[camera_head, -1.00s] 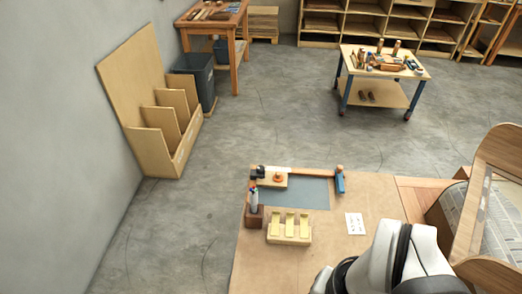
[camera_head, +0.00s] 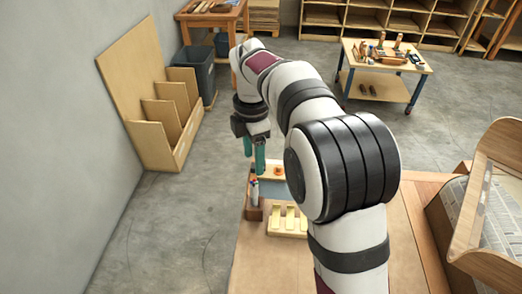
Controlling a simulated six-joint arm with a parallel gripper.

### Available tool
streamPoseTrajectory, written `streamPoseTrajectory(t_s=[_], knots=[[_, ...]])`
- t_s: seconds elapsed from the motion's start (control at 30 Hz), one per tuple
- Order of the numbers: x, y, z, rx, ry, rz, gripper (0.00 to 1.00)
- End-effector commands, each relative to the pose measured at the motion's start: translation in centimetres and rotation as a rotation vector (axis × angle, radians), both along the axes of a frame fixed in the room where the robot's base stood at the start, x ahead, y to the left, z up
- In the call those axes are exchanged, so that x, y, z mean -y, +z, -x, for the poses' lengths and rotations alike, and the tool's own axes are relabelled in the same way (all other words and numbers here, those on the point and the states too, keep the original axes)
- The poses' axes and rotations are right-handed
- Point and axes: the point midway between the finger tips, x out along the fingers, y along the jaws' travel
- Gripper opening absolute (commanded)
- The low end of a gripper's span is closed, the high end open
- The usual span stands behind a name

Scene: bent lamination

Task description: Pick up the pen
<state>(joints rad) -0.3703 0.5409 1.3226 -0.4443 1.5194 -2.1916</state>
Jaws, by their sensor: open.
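The pen (camera_head: 254,188) stands upright in a brown wooden holder (camera_head: 253,213) at the left edge of the workbench. Its upper end shows white with a blue and a red part; it is too small to tell whether more than one pen stands there. My gripper (camera_head: 254,165), with two green fingers, points down and appears above the pen in the picture. The fingers are apart with nothing visible between them. The height gap between fingertips and pen is hard to tell.
A pale wooden rack (camera_head: 288,222) with slots stands right of the holder. A blue-grey mat (camera_head: 270,191) lies behind, partly hidden by my arm. A curved wooden form (camera_head: 490,200) stands at the right. Bare bench (camera_head: 262,262) lies in front.

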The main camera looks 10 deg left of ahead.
Motion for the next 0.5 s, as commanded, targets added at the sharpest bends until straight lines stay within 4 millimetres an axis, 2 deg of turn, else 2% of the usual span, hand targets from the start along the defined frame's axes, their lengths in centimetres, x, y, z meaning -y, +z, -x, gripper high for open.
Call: streamPoseTrajectory(t_s=[0.3, 0.5], knots=[[0.0, -8.3, 0.1, -0.004, 0.007, 0.001, 0.62], [0.0, -11.1, 0.0, -0.003, 0.005, 0.001, 0.62]])
